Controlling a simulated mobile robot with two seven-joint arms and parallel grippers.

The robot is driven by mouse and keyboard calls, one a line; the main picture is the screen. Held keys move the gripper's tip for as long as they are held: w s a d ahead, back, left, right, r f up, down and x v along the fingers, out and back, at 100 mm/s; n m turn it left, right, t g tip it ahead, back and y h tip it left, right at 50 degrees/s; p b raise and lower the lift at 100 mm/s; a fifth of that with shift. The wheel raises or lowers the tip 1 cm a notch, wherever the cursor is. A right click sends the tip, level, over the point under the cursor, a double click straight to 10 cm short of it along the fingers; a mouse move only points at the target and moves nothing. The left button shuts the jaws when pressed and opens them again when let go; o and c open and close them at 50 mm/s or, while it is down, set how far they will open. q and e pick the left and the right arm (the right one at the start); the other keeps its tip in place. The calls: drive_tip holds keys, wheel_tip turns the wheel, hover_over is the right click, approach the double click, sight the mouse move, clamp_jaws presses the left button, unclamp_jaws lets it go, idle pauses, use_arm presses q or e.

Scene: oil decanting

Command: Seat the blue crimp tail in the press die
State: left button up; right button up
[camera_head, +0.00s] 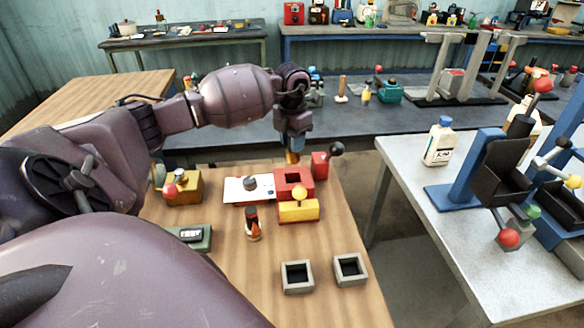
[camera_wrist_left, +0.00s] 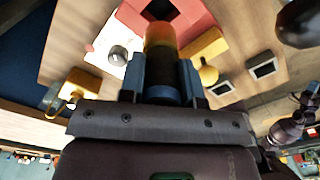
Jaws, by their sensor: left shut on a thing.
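My left gripper (camera_head: 292,142) is shut on the blue crimp tail (camera_head: 292,157), a dark cylinder with a blue band and an amber end. In the left wrist view the crimp tail (camera_wrist_left: 162,62) sits between the fingers of the gripper (camera_wrist_left: 166,82), amber end pointing away from the wrist. The press die (camera_head: 306,187) is a red block with a dark square opening. In the head view the crimp tail is above and behind it; in the wrist view the die (camera_wrist_left: 190,18) shows just beyond the amber end. Contact cannot be told. My right gripper is not in view.
A yellow block with a yellow knob (camera_head: 298,212) stands before the die. A white plate with a grey knob (camera_head: 248,190) lies left. A dark cylinder with an orange base (camera_head: 252,225) stands in front. Two grey square sockets (camera_head: 297,277) sit near the front; bare wood lies around them.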

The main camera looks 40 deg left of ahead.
use_arm(q)
drive_tip(key=shift+f, duration=4.75)
drive_tip(key=shift+f, duration=0.15)
drive_tip(key=o, duration=1)
drive_tip(key=shift+r, duration=6.15)
